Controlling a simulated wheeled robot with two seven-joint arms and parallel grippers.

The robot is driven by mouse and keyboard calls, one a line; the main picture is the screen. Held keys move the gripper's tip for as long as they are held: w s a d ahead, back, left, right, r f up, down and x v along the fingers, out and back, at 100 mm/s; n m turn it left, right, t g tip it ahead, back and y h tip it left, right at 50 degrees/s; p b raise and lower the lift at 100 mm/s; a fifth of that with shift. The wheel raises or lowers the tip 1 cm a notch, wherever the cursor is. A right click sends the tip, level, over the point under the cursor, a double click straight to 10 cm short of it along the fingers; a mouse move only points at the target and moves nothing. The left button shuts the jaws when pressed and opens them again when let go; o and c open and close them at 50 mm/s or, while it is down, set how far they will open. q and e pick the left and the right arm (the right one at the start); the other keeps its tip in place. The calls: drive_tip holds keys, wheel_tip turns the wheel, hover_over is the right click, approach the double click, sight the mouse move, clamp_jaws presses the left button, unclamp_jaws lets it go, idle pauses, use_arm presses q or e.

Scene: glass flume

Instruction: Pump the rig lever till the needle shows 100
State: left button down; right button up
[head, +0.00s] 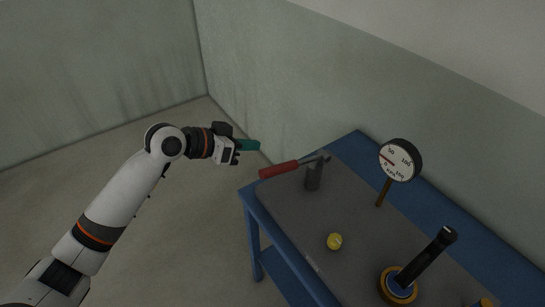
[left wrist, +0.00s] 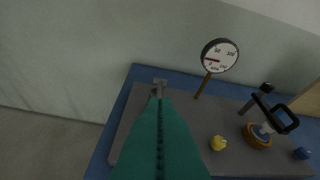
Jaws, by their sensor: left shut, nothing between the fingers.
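In the left wrist view the fingers hide the grip. My right gripper is not in view.
The blue table (head: 252,201) has a grey top. A small blue thing (left wrist: 301,153) lies at the right. Walls rise behind; the floor at left is clear.

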use_arm(q)
drive_tip(key=p, duration=0.3)
hover_over(274, 166)
drive_tip(key=w, duration=0.1)
wheel_tip(274, 166, down, 3)
drive_tip(key=shift+w, duration=0.1)
drive_tip(key=f, duration=0.1)
drive_tip(key=f+p, duration=0.1)
drive_tip(key=f, duration=0.1)
drive_tip(key=shift+s+f, duration=0.25)
drive_tip(key=shift+s, duration=0.1)
drive_tip(key=shift+s+a+f, duration=0.15)
drive_tip(key=shift+s+f, duration=0.05)
drive_tip(key=shift+f, duration=0.3)
